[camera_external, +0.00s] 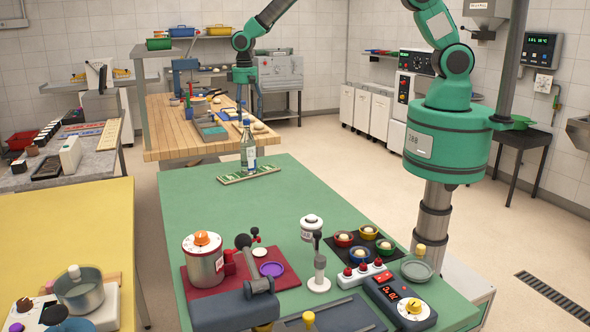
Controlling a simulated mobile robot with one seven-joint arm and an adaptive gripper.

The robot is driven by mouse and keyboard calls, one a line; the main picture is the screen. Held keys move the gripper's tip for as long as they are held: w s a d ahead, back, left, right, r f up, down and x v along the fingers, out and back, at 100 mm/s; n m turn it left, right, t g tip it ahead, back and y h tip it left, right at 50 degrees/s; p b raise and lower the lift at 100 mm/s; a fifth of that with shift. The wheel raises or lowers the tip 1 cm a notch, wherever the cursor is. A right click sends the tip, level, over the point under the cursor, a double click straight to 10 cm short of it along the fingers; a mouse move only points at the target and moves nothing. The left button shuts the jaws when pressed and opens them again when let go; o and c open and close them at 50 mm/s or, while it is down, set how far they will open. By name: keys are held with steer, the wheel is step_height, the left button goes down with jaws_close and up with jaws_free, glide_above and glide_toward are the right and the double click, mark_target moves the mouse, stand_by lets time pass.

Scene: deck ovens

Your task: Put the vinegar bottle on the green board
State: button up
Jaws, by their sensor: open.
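The vinegar bottle (248,153), clear with a blue-and-white label, stands upright near the far end of the green table. Its base appears to rest on the green board (228,179), a narrow flat piece with pale markings. My gripper (249,108) points down just above the bottle, with its fingers apart and nothing seen between them. The fingertips are small and dark here, so I cannot tell whether they touch the bottle's neck.
The green table (190,200) is clear around the board. Nearer, a red mat (197,285) carries a pot (203,263), and a dark tray (345,245) holds small bowls. A wooden bench (165,130) with tools stands behind. A yellow table (80,220) stands at left.

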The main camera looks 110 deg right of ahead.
steer(key=shift+r, duration=0.45)
stand_by(0.3)
steer(key=shift+a+r, duration=0.25)
steer(key=shift+r, duration=0.2)
steer(key=s+a+r+n+t, duration=0.1)
steer(key=a+r, duration=0.5)
steer(key=r, duration=0.2)
steer(key=s+a+r+n, duration=0.1)
steer(key=s+a+r, duration=0.1)
steer(key=a+r, duration=0.45)
steer(key=s+a+r+n+t, duration=0.1)
steer(key=s+a+r, duration=0.5)
steer(key=a+r, duration=0.15)
steer(key=s+a+r+n+t, duration=0.1)
steer(key=s+a+r+n, duration=0.1)
steer(key=s+a+r, duration=0.55)
steer(key=s+a+r+n+t, duration=0.1)
steer(key=s+a+r+n, duration=0.1)
steer(key=s+a, duration=0.4)
steer(key=s+a+r+n+t, duration=0.1)
steer(key=s+a+r, duration=0.2)
steer(key=s, duration=1.3)
steer(key=a, duration=0.3)
steer(key=shift+r+n+t, duration=0.2)
steer(key=shift+n+t, duration=0.1)
steer(key=shift+n, duration=0.1)
